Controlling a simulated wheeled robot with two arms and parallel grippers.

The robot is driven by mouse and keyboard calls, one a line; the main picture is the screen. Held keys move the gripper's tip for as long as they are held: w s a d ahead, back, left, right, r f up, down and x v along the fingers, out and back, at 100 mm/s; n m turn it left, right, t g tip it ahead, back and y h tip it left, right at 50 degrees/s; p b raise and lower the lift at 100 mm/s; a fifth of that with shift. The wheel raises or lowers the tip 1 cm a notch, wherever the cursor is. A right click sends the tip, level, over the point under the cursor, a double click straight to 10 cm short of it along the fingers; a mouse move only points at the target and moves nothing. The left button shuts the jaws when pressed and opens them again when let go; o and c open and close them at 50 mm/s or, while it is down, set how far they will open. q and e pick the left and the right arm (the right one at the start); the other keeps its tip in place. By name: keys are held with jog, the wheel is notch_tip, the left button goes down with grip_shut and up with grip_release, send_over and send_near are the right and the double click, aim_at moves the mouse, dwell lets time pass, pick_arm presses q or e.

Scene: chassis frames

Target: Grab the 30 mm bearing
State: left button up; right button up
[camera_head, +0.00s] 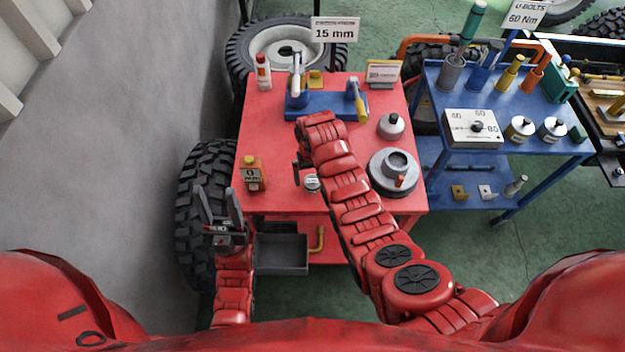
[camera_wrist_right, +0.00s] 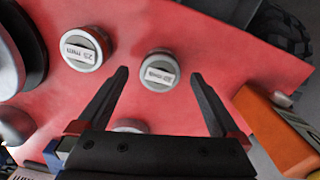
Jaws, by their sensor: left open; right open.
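In the right wrist view, two round grey-and-white parts with printed labels stand on the red table: a left one (camera_wrist_right: 85,48) and a middle one (camera_wrist_right: 158,71). A third round part (camera_wrist_right: 130,126) is mostly hidden behind my gripper. The labels are too small and turned to read surely, so I cannot tell which is the 30 mm bearing. My right gripper (camera_wrist_right: 159,76) is open and empty, with the middle part showing between its fingertips. In the head view one labelled part (camera_head: 312,183) shows beside my right arm. My left gripper (camera_head: 216,192) is open and empty, left of the table.
The red table (camera_head: 268,120) carries a blue fixture (camera_head: 325,105), a large grey round part (camera_head: 392,172), a dark-knobbed part (camera_head: 391,126) and an orange box with a yellow top (camera_head: 250,174). A blue cart (camera_head: 432,90) stands right. A tyre (camera_head: 203,215) is close to my left gripper.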

jog(key=shift+w+f, duration=0.1)
jog(key=shift+f, duration=0.4)
grip_shut()
